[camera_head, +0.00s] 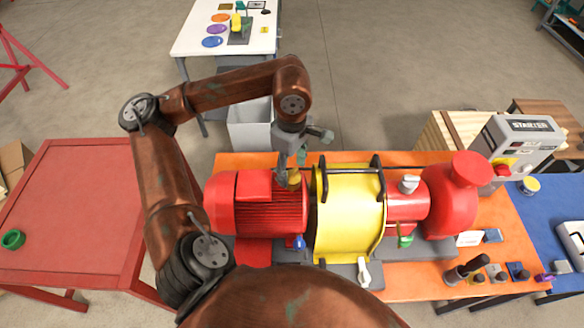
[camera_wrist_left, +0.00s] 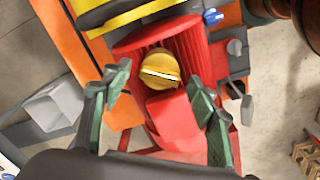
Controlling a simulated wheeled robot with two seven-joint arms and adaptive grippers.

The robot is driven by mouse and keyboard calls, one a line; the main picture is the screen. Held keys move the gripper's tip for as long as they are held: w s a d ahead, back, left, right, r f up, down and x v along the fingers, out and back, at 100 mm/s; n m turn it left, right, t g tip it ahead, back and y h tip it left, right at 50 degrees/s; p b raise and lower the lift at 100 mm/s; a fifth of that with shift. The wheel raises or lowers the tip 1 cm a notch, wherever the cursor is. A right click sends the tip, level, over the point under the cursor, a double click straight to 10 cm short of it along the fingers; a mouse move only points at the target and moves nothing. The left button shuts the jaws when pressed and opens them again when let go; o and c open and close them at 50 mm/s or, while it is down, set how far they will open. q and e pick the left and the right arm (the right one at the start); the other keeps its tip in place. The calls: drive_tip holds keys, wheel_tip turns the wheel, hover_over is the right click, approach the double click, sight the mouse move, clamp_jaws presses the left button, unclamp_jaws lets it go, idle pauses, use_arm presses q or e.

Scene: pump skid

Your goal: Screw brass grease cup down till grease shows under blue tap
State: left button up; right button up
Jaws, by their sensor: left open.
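The brass grease cup (camera_head: 294,179) stands on top of the red ribbed motor housing (camera_head: 252,206) near its right end. In the left wrist view the cup (camera_wrist_left: 160,70) is a round yellow cap with a bright line across it. My left gripper (camera_head: 291,172) points down over the cup. Its green fingers are open in the wrist view (camera_wrist_left: 160,88), one on each side of the cup and apart from it. The blue tap (camera_head: 299,242) is low on the housing's front; it also shows in the wrist view (camera_wrist_left: 212,17). No grease can be made out.
A yellow guard (camera_head: 346,222) with dark handles stands right of the motor. Loose parts lie at the bench's front right. A red table (camera_head: 75,200) is at left.

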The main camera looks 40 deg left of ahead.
sight(292, 172)
use_arm(q)
drive_tip(key=shift+r, duration=0.1)
wheel_tip(292, 172, up, 12)
idle(0.5)
drive_tip(key=shift+c, duration=0.5)
idle(0.4)
